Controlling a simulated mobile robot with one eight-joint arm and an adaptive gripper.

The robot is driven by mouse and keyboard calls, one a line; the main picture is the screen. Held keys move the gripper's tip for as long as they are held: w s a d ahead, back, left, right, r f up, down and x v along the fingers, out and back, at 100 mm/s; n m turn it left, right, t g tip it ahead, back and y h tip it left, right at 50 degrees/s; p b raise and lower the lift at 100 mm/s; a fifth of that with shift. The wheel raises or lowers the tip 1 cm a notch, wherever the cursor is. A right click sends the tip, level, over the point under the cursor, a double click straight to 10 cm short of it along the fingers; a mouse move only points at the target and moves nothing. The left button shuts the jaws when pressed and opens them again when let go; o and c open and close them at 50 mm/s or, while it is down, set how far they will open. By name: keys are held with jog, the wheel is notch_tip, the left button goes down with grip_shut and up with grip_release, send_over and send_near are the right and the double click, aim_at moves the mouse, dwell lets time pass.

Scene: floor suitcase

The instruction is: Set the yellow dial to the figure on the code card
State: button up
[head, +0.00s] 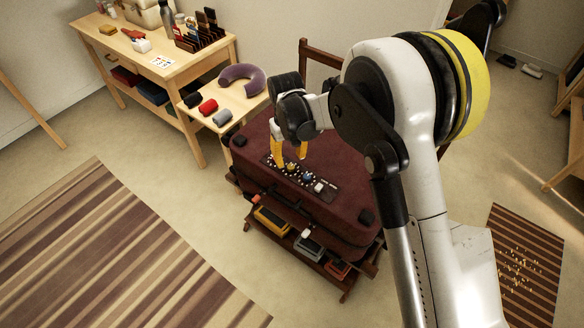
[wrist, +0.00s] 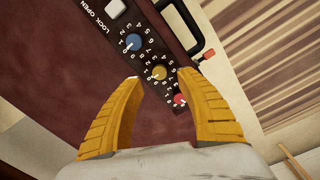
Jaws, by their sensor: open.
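The yellow dial (wrist: 160,72) sits in the black panel on the maroon suitcase (head: 320,210), between a blue dial (wrist: 133,42) and a red dial (wrist: 180,99). White characters ring the dials; I cannot make out the yellow one's setting. My gripper (wrist: 161,79) is open, its yellow fingers on either side of the yellow dial in the wrist view. In the head view my gripper (head: 290,160) is over the panel; I cannot tell if it touches. A white card with red and dark marks (head: 161,62) lies on the wooden desk, too small to read; it may be the code card.
The suitcase lies on a wooden rack with a low shelf of coloured items. A white latch (head: 319,187) is on the panel. A side table (head: 240,112) behind holds a purple neck pillow (head: 242,79) and rolled cloths. Striped rugs lie left and right.

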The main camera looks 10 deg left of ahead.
aim_at(291, 167)
notch_tip(291, 167, down, 4)
jog(key=shift+d+f+b, duration=0.1)
jog(key=shift+f+b, duration=0.1)
jog(key=shift+b, duration=0.35)
grip_shut()
